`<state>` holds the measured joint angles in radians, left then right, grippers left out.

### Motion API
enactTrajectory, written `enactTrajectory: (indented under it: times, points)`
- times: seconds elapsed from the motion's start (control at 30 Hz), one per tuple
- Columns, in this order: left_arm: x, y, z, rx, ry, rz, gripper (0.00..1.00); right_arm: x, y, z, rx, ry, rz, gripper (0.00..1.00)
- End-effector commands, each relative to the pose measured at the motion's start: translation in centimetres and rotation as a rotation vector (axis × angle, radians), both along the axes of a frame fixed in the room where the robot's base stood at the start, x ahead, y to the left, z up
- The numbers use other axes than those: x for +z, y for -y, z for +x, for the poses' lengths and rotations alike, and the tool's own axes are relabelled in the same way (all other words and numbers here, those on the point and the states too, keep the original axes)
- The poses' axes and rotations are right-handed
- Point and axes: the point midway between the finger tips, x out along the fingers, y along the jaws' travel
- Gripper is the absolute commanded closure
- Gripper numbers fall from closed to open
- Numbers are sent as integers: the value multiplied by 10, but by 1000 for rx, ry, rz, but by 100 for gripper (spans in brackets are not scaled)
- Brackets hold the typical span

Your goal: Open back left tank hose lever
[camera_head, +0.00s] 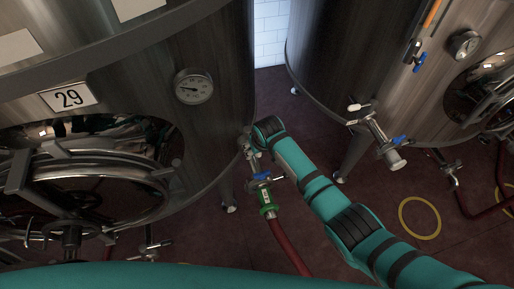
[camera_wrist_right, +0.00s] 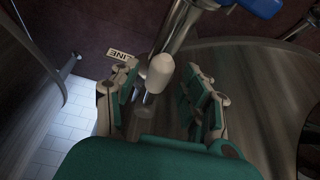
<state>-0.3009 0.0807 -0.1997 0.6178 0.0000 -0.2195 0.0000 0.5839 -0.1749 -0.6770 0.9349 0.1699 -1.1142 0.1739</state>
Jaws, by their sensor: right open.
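The steel tank (camera_head: 225,60) marked 29 stands at left in the head view. Its outlet pipe carries a blue lever (camera_head: 261,177) above a green coupling (camera_head: 267,203) and a red hose (camera_head: 289,246). My right arm reaches to this outlet; its gripper is mostly hidden there. In the right wrist view, my right gripper (camera_wrist_right: 166,88) is open. A cream-tipped lever (camera_wrist_right: 161,68) lies between its fingers, in front of a metal pipe (camera_wrist_right: 185,27). Contact cannot be told. A blue handle (camera_wrist_right: 257,6) shows at the top right. My left gripper is not in view.
A second steel tank (camera_head: 335,60) stands at right, with an outlet valve (camera_head: 380,135) of its own. A yellow ring (camera_head: 420,218) lies on the dark red floor. A round gauge (camera_head: 193,86) sticks out from tank 29. Tank legs stand close to the outlet.

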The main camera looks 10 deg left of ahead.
Motion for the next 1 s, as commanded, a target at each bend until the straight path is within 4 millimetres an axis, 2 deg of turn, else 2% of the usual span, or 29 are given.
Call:
enactTrajectory:
  times: [0.17,0.27,0.7,0.83,1.0]
  points:
    - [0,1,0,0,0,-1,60,9,2,-2,0,2,1,54]
    - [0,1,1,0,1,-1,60,20,4,-7,0,3,1,54]
    - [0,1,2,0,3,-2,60,95,18,-34,1,2,1,54]
    - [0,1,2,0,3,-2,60,106,20,-39,1,1,1,54]
    - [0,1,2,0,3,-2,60,110,21,-41,0,-2,-1,54]
